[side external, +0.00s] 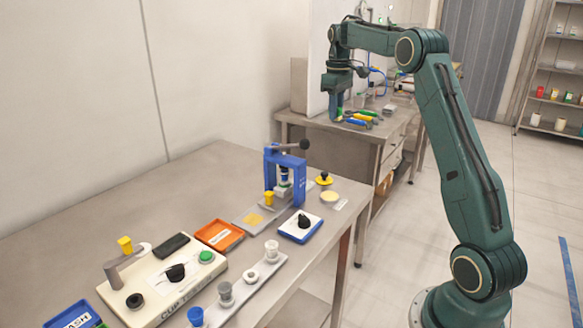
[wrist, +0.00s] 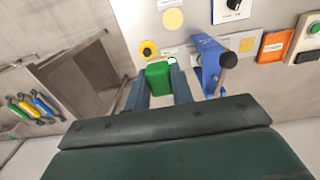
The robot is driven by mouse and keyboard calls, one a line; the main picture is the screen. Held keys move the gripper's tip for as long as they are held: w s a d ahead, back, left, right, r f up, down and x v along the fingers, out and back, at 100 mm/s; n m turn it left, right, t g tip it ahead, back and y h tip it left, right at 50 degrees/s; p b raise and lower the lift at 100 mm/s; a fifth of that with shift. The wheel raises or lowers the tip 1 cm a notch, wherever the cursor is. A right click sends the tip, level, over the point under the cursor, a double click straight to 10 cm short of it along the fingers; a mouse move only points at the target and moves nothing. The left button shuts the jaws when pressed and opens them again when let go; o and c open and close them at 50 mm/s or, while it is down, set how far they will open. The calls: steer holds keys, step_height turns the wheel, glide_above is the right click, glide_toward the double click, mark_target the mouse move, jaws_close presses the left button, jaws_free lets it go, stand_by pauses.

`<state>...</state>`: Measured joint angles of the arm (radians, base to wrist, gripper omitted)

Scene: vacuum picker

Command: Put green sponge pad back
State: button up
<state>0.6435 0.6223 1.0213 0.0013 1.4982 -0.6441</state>
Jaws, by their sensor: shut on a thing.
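My gripper (wrist: 159,72) is shut on a green block-shaped thing, which I take to be the green sponge pad (wrist: 158,82). The pad sits between the two fingers in the wrist view. In the wrist view the blue press (wrist: 210,62) stands just right of the gripper. A small white-and-green piece (wrist: 172,61) shows right beyond the pad.
The steel table (side external: 190,170) holds the press, a yellow-and-black knob (side external: 324,179), a pale yellow disc (side external: 330,196), an orange tray (side external: 220,235) and a cream control box (side external: 160,285). Another bench (side external: 385,135) with coloured tools stands behind. A gap separates the tables.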

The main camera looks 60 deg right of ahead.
steer(key=s+d, duration=0.4)
steer(key=d, duration=0.1)
glide_above(346, 190)
step_height(346, 190, down, 21)
steer(key=shift+r, duration=0.1)
stand_by(0.6)
steer(key=shift+f, duration=2.15)
steer(key=shift+f, duration=0.15)
steer(key=o, duration=0.9)
